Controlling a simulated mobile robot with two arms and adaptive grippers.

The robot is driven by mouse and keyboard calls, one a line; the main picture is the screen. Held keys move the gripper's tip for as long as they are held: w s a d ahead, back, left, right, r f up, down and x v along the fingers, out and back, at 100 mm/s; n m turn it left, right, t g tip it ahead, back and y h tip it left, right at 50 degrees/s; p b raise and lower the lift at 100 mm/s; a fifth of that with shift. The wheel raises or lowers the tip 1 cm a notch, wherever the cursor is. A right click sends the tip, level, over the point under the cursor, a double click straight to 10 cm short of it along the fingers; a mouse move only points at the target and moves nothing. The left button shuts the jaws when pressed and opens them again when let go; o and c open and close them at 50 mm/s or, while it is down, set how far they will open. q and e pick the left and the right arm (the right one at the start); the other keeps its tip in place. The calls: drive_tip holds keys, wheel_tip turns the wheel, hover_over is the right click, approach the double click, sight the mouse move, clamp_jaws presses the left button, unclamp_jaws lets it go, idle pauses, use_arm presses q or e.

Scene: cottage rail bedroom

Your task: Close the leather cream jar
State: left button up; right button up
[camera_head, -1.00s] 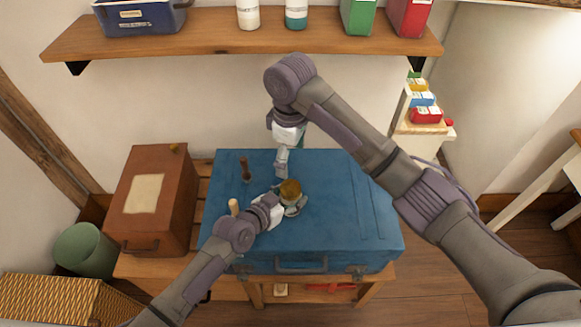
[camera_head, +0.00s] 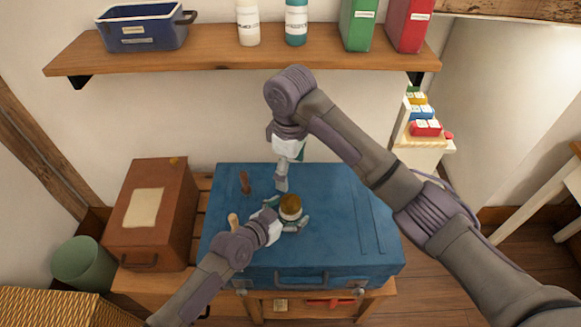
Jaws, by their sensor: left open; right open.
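The leather cream jar (camera_head: 290,207) is a small round jar with a brownish-gold top and a pale body. It stands upright on the blue case (camera_head: 345,230). I cannot tell whether the gold top is a seated lid. My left gripper (camera_head: 289,217) is open, low at the jar, with its fingers on either side of it. I cannot tell whether they touch it. My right gripper (camera_head: 281,184) is open and empty, pointing down just behind and left of the jar, apart from it. One of its fingers is hard to make out.
A dark brown handled tool (camera_head: 244,181) and a light wooden handle (camera_head: 233,220) are on the case, left of the jar. A brown box (camera_head: 152,215) stands left of the case. A wooden shelf (camera_head: 240,57) with bottles hangs above. The case's right side is clear.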

use_arm(q)
drive_tip(key=v, duration=1.1)
drive_tip(key=shift+a, duration=0.15)
drive_tip(key=shift+s, duration=0.1)
